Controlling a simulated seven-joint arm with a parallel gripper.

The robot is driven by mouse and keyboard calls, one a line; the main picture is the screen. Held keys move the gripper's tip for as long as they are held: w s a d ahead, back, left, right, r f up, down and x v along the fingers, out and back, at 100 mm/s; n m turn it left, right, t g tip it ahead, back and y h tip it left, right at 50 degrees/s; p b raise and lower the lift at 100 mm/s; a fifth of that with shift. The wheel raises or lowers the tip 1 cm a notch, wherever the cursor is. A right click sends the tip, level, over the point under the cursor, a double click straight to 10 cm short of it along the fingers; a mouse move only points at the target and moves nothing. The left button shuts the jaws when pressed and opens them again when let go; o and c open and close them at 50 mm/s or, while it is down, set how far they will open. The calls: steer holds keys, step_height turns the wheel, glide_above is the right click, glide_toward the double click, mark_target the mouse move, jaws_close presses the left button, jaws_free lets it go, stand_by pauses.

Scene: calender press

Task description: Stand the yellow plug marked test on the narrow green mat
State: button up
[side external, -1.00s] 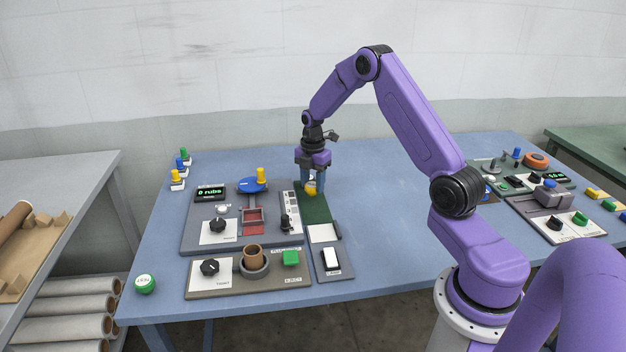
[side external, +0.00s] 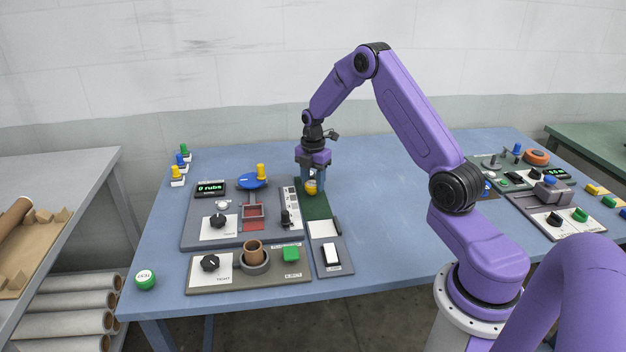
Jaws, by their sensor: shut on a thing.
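My gripper (side external: 314,181) is at the far end of the narrow green mat (side external: 317,208), pointing down. It is shut on a yellow plug (side external: 311,188), which shows between and below the fingers. The plug is over or on the mat; I cannot tell if its base touches the mat. Any marking on it is too small to read. A second yellow plug (side external: 261,171) stands at the blue disc (side external: 252,181). A third yellow plug (side external: 177,175) stands on a white base at the table's left edge.
Left of the mat is a grey panel (side external: 193,240) with knobs and a red slot. A front panel (side external: 200,285) holds a brown cup (side external: 253,250) and a green button (side external: 291,254). A white switch (side external: 332,255) sits below the mat. The blue table right of the mat is clear.

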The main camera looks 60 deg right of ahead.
steer(key=shift+f, duration=0.4)
stand_by(0.7)
steer(key=o, duration=1.6)
steer(key=shift+r, duration=0.1)
steer(key=shift+r, duration=3.4)
